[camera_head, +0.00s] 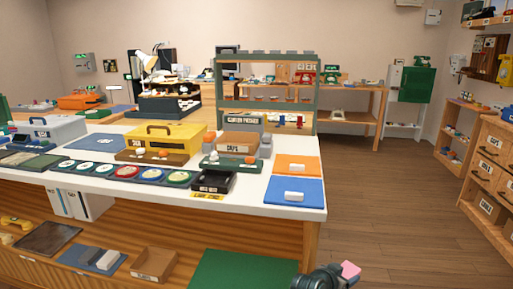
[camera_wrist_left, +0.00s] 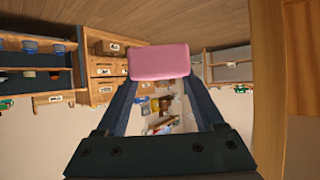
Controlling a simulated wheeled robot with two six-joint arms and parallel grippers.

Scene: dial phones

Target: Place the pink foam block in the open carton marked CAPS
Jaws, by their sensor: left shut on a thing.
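The pink foam block (camera_head: 350,270) is at the bottom edge of the head view, held at the end of my left gripper (camera_head: 341,275). In the left wrist view the pink block (camera_wrist_left: 159,62) sits between the two fingertips, which are shut on it. The open carton marked CAPS (camera_head: 239,148) stands on the white tabletop, up and left of the gripper in the head view and well apart from it. Its inside is hard to make out. My right gripper is not in view.
The white table (camera_head: 309,211) carries an orange mat (camera_head: 300,165), a blue mat (camera_head: 280,190) with a white block (camera_head: 294,196), a green tray (camera_head: 222,165) before the carton, a black box (camera_head: 214,181) and a yellow toolbox (camera_head: 167,139). Open wooden floor (camera_head: 390,190) lies right.

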